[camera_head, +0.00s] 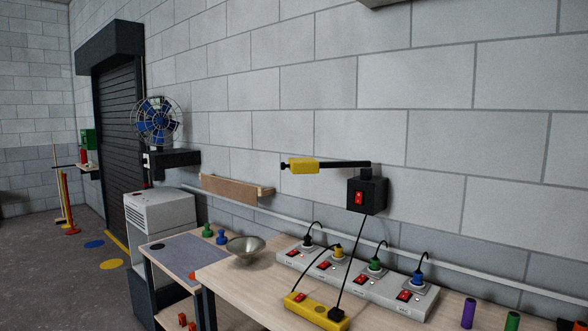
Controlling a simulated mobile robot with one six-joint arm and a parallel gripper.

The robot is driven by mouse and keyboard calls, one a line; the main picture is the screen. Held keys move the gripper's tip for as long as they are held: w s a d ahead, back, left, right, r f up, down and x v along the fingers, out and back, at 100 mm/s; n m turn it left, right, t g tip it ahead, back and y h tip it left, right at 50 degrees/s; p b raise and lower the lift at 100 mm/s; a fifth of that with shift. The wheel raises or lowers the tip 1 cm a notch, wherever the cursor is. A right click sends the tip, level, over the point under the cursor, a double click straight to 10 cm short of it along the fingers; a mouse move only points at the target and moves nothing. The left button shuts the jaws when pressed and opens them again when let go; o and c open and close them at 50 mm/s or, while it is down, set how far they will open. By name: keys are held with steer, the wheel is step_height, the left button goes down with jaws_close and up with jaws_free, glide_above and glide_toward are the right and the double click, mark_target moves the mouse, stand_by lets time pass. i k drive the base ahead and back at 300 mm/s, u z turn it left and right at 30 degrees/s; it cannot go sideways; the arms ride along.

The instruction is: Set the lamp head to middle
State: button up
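The wall lamp has a black box (372,192) with a red switch (359,198) on the block wall. A thin black arm (345,163) runs left from above the box. It carries the yellow lamp head (303,165), which lies roughly level with a small black end at its left. A black cord drops from the box to a plug in a short yellow power strip (312,311). My gripper is not in view, and nothing is seen touching the lamp.
A long grey power strip (385,288) with several plugs sits on the wooden table (262,292). A metal bowl (246,248) stands left of it, and purple (468,313) and green (512,321) cylinders at right. A wooden ledge (232,188) and a fan (157,122) are further left.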

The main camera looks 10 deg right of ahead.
mark_target(296, 165)
steer(key=z, duration=0.25)
steer(key=k, duration=0.2)
steer(key=u, duration=0.75)
steer(key=i, duration=0.6)
steer(key=u, duration=0.2)
